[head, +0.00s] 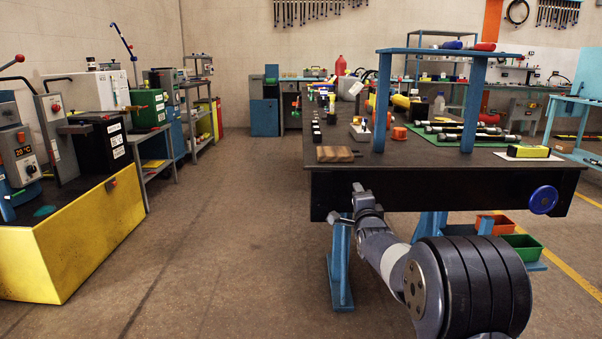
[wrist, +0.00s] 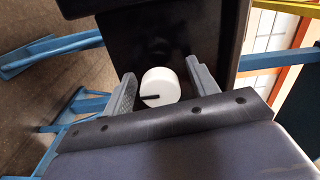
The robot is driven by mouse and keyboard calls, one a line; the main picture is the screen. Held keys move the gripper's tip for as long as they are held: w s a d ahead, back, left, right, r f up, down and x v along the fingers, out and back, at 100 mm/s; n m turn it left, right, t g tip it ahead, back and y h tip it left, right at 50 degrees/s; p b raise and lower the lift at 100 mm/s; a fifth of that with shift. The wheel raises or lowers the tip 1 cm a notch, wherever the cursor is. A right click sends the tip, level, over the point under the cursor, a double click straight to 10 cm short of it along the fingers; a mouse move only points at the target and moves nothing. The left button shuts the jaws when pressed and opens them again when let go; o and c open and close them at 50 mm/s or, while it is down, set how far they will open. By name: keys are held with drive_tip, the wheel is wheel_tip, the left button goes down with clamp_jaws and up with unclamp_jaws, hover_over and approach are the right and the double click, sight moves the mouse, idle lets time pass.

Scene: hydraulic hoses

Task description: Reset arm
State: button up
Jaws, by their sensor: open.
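My gripper (head: 347,202) is at the end of my arm, low in front of the dark workbench (head: 450,190). In the head view it is small and overlaps the bench's front face near its left end. In the wrist view my gripper (wrist: 160,70) is open, with its two grey fingers apart. A white round piece (wrist: 160,87) with a black bar shows between the fingers. I cannot tell what it is or whether the fingers touch it. The dark bench front lies beyond the fingertips.
A wooden block (head: 338,154), a green mat with hoses (head: 465,137) and a yellow-black box (head: 528,151) lie on the bench. A blue wheel (head: 543,200) sticks out at its front right. A yellow-sided machine (head: 75,245) stands left. The floor between is clear.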

drive_tip(key=n, duration=0.3)
drive_tip(key=shift+p, duration=0.35)
drive_tip(key=n+p, duration=0.1)
drive_tip(key=n, duration=0.3)
drive_tip(key=n+p, duration=0.2)
drive_tip(key=n, duration=0.3)
drive_tip(key=shift+n+p, duration=0.55)
drive_tip(key=shift+n, duration=0.65)
